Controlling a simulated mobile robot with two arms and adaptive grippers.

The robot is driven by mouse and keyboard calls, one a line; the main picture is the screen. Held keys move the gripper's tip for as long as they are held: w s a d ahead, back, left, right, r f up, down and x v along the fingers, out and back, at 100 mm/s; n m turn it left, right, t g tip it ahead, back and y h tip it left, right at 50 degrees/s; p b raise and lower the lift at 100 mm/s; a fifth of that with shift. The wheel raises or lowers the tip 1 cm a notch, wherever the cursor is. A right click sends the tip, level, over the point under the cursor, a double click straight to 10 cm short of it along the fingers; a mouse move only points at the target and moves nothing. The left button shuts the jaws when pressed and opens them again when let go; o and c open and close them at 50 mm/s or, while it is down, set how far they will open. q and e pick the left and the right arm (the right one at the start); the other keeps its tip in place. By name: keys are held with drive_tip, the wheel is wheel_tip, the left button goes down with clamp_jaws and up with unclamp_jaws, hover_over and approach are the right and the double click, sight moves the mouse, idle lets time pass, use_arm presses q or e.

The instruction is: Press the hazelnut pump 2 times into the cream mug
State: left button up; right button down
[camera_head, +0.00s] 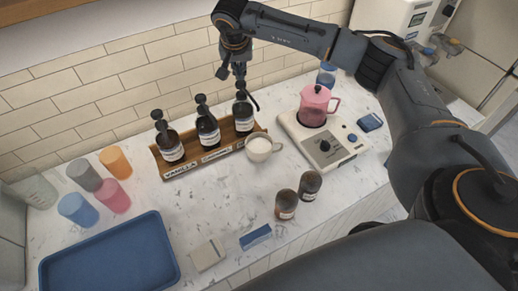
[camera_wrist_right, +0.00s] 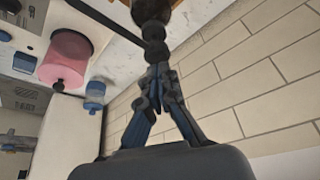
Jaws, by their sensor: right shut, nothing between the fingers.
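Three dark pump bottles stand in a wooden rack (camera_head: 183,172) by the wall. The left label reads vanilla and the middle one seems to read caramel. The right bottle (camera_head: 243,117), at the hazelnut place, has its rack label hidden behind the mug. The cream mug (camera_head: 259,150) stands in front of that bottle, with pale contents. My right gripper (camera_head: 240,83) is shut and empty, pointing down right over the right bottle's pump head. In the right wrist view its closed fingertips (camera_wrist_right: 158,70) are at the dark pump top (camera_wrist_right: 154,32); contact is unclear. My left gripper is out of view.
A white hot plate (camera_head: 325,145) with a pink kettle (camera_head: 315,105) stands right of the mug. Two dark jars (camera_head: 298,195) are in front. Coloured cups (camera_head: 113,195) and a blue tray (camera_head: 110,258) are at left. The tiled wall is close behind the rack.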

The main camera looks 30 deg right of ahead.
drive_tip(key=shift+r, duration=0.15)
idle(0.4)
wheel_tip(320, 180, up, 6)
drive_tip(key=p, duration=0.3)
idle(0.8)
